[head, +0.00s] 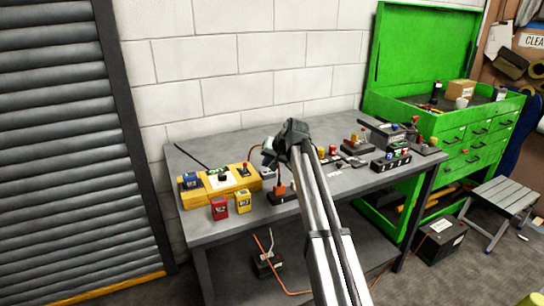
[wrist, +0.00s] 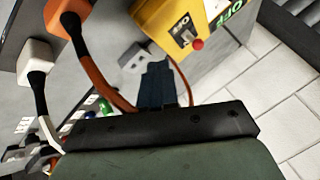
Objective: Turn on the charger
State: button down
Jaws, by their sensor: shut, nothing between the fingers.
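The charger, a long yellow box (head: 238,181), lies at the left of the grey workbench in the head view. In the wrist view its yellow end (wrist: 165,18) is at the top. That end carries a dark plate with OFF lettering and a red-tipped switch (wrist: 197,43). A green-lettered label sits beside it. My gripper (head: 268,156) is above the bench, just right of the charger's right end. In the wrist view my gripper (wrist: 157,68) is shut and empty, its dark fingertips below and left of the switch, seemingly apart from it.
A red battery (head: 219,208) and a yellow battery (head: 242,202) stand before the charger; a blue one (head: 190,182) sits on its left end. An orange plug (wrist: 70,15), a white plug (wrist: 36,60) and cables crowd the wrist view's left. A green cabinet (head: 480,137) stands right.

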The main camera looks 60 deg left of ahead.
jog(key=s+a+f, duration=0.2)
jog(key=a, duration=0.1)
jog(key=shift+s+a, duration=0.1)
jog(key=shift+s, duration=0.2)
jog(key=shift+s+a, duration=0.4)
jog(key=shift+s, duration=0.2)
jog(key=shift+a+r, duration=0.1)
jog(key=shift+a+r+h, duration=0.1)
jog(key=shift+h, duration=0.2)
